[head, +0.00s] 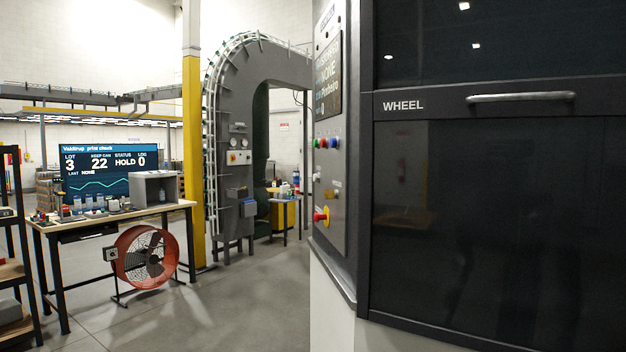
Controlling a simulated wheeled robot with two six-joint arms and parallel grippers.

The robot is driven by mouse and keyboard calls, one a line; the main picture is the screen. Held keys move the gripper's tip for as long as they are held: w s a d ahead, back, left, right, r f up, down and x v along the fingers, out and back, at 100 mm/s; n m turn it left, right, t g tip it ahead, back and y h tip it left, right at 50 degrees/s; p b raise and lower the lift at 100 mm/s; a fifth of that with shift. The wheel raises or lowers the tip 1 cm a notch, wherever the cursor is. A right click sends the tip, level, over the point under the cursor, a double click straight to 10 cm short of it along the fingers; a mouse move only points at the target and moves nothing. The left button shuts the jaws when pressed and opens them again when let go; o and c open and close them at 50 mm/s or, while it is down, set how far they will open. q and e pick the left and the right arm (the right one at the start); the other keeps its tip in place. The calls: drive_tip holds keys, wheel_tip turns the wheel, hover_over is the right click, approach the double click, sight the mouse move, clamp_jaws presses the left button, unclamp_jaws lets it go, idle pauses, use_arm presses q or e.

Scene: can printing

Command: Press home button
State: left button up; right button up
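A control panel (329,190) stands on the side of a large dark machine and is seen at a steep angle. It carries a row of small round buttons (326,143) in green, red and blue, below a small display (327,78). A red emergency-style button on a yellow base (321,216) sits lower down, with small knobs between. I cannot read which button is labelled home. Neither of my grippers shows in the head view.
The machine's dark door, marked WHEEL (403,105), with a handle (520,97), fills the right side. A workbench (110,215) with a screen (97,172) and an orange fan (146,257) stand at left. A yellow post (193,150) stands behind. The floor (240,300) between is clear.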

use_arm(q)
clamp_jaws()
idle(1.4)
